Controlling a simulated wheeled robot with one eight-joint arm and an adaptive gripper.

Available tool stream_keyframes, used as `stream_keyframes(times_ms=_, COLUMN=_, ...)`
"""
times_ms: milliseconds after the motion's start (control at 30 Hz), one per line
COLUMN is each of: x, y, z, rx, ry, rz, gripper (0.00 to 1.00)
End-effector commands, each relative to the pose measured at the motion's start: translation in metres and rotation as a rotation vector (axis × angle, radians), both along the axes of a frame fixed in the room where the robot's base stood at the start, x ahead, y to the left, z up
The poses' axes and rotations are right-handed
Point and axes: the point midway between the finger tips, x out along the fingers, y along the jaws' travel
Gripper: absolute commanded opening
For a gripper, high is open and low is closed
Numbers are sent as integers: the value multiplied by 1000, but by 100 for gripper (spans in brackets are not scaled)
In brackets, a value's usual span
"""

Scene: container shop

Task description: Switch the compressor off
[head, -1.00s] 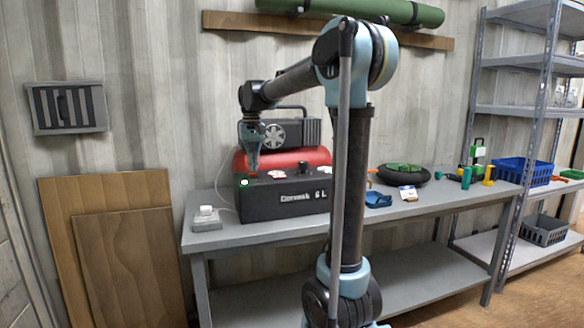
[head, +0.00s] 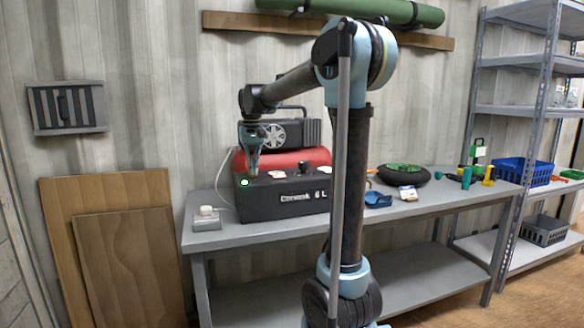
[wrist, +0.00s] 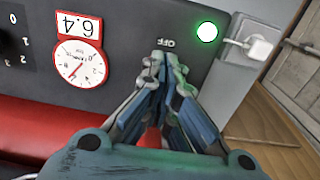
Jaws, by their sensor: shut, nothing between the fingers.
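The compressor (head: 285,205) has a dark front box and a red tank (head: 310,157) behind, and stands on the grey bench. A green light (head: 244,183) glows at the left of its panel; it also shows in the wrist view (wrist: 207,32). My gripper (head: 253,174) points down at the panel beside the green light. In the wrist view my gripper (wrist: 165,62) is shut and empty, its fingertips just below the word OFF. Whatever lies under the fingertips is hidden. A gauge (wrist: 78,62) and a 6.4 readout (wrist: 80,24) sit to the left.
A white plug sits in a grey socket box (head: 207,222) left of the compressor, with a cable behind. A black round pan-like item (head: 403,175) and a blue tray (head: 378,200) lie to the right on the bench (head: 260,238). Shelving (head: 540,110) stands at the right.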

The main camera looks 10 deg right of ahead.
Motion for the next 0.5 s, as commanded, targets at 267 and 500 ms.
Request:
stream_keyframes(times_ms=267, x=0, y=0, z=-4, rx=0, ry=0, rz=0, gripper=0)
stream_keyframes(times_ms=500, x=0, y=0, z=0, rx=0, ry=0, rz=0, gripper=0)
